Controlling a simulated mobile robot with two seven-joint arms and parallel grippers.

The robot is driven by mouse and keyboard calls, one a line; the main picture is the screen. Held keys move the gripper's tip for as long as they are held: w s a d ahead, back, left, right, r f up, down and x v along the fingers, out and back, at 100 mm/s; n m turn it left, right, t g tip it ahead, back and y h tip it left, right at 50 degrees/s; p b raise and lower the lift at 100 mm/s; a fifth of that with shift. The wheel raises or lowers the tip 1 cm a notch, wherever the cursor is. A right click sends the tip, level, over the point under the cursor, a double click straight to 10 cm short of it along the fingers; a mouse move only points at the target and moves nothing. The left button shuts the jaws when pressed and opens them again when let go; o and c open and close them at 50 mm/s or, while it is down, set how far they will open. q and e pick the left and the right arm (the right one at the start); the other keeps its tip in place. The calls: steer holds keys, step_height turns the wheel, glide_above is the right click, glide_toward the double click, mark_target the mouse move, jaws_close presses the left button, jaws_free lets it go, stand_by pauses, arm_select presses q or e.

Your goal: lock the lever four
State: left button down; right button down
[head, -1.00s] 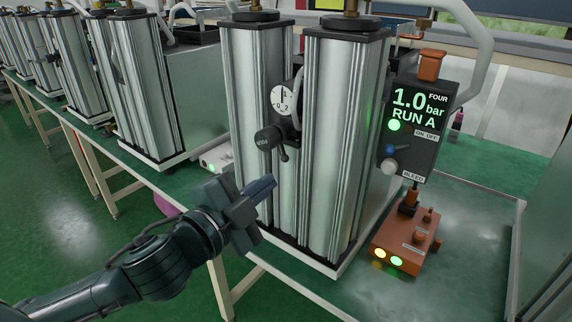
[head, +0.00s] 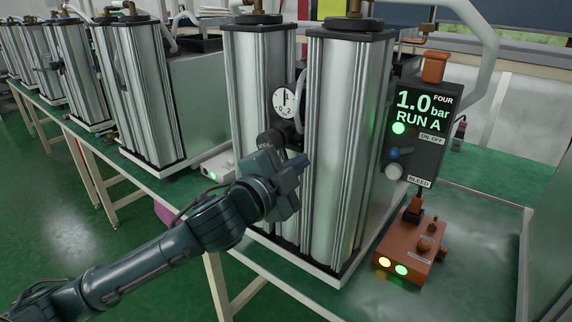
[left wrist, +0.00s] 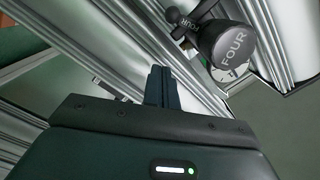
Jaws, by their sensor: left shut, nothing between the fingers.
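The lever four is a dark round knob with a short handle on the front of the silver double column. In the head view the knob (head: 268,141) shows just above my left gripper, which hides its lower part. In the left wrist view the knob (left wrist: 232,42) reads FOUR, and its small handle points to the upper left. My left gripper (head: 302,163) is shut and empty, in front of the columns just below and right of the knob. Its closed fingers (left wrist: 158,84) show below and left of the knob, apart from it. My right gripper is not in view.
A round dial (head: 285,102) sits above the knob. A black control box (head: 414,135) at right reads FOUR, 1.0 bar, RUN A. An orange box (head: 409,252) with two lit lamps stands on the bench below it. More columns (head: 142,90) stand at left.

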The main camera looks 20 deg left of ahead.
mark_target(285, 156)
arm_select(q)
steer(key=w+a+f, duration=0.2)
steer(key=shift+w+a, duration=0.15)
steer(key=shift+a, duration=0.2)
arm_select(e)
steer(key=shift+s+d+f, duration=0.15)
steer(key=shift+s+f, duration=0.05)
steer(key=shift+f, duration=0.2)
arm_select(q)
steer(key=shift+f, duration=0.1)
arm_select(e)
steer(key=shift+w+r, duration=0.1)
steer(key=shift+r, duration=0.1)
arm_select(q)
steer(key=shift+a+m, duration=0.1)
steer(key=shift+m, duration=0.2)
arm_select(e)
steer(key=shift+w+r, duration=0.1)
